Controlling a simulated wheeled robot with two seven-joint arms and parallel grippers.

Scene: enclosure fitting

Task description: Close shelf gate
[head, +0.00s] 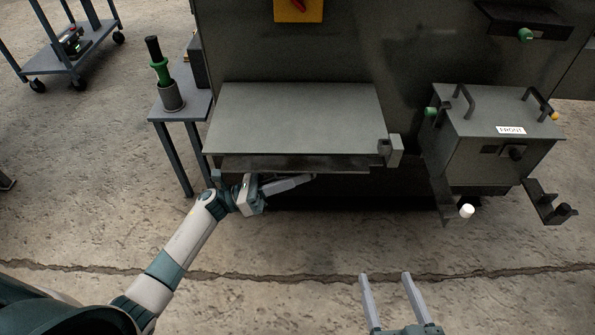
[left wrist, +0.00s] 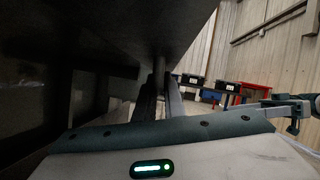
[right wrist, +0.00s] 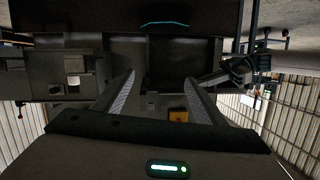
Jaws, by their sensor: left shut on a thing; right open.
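The grey shelf (head: 295,118) juts from the dark enclosure. A dark bar (head: 290,163), which looks like the gate, runs along its front edge. A bracket (head: 394,151) stands at the shelf's front right corner. My left gripper (head: 308,178) is just below the front edge, its fingers pointing right. It is shut on a dark part, seemingly the gate; in the left wrist view a dark post (left wrist: 159,72) shows at the fingertips, and the exact grip is unclear. My right gripper (head: 385,277) is open and empty, in front of the shelf and below it in the picture.
A cart (head: 70,45) stands far left. The front floor is clear.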

